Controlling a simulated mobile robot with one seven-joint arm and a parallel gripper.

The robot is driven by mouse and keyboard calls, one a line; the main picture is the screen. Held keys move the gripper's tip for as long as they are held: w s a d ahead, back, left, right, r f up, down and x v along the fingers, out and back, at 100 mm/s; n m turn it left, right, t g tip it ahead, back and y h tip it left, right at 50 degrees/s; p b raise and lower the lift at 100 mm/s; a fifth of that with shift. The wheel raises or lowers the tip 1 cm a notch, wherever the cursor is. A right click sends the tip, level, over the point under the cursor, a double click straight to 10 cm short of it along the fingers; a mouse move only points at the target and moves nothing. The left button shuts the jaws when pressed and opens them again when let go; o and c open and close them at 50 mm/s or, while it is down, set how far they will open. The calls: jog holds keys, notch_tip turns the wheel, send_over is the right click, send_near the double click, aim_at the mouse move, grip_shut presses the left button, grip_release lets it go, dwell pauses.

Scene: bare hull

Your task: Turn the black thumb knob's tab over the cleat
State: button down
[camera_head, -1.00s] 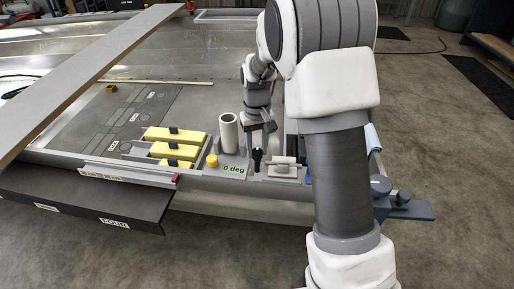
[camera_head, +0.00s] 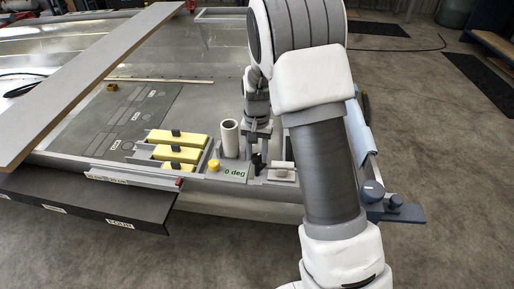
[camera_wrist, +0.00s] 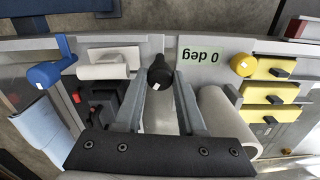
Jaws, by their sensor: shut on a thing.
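The black thumb knob (camera_head: 257,160) stands on the grey hull edge beside a "0 deg" label (camera_head: 235,173). In the wrist view the knob (camera_wrist: 159,73) sits between the tips of my two grey fingers. My gripper (camera_wrist: 160,80) is shut on it; it also shows from above in the head view (camera_head: 257,142). I cannot tell the tab's direction from the knob's dark shape. A pale roller-like part on a grey block (camera_head: 282,172) is right of the knob in the head view; I cannot tell whether it is the cleat.
A pale upright tube (camera_head: 229,138) stands close to my gripper. A yellow knob (camera_head: 213,165) and several yellow blocks (camera_head: 180,139) lie left. A blue knob (camera_head: 372,190) is at the right corner. A long plank (camera_head: 85,75) crosses the hull.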

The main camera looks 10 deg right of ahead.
aim_at(257, 156)
jog(key=m+p, duration=0.2)
jog(key=m, duration=0.1)
jog(key=m+p, duration=0.2)
jog(key=m, duration=0.1)
jog(key=shift+r+m, duration=0.2)
jog(key=shift+m, duration=0.1)
jog(key=m+p, duration=0.3)
jog(key=m, duration=0.2)
jog(key=shift+f+p, duration=0.15)
jog(key=shift+p, duration=0.25)
jog(key=shift+m, duration=0.3)
jog(key=c, duration=0.5)
grip_release()
notch_tip(257, 156, up, 17)
jog(key=p, duration=0.3)
jog(key=shift+r+p, duration=0.2)
jog(key=shift+p, duration=0.15)
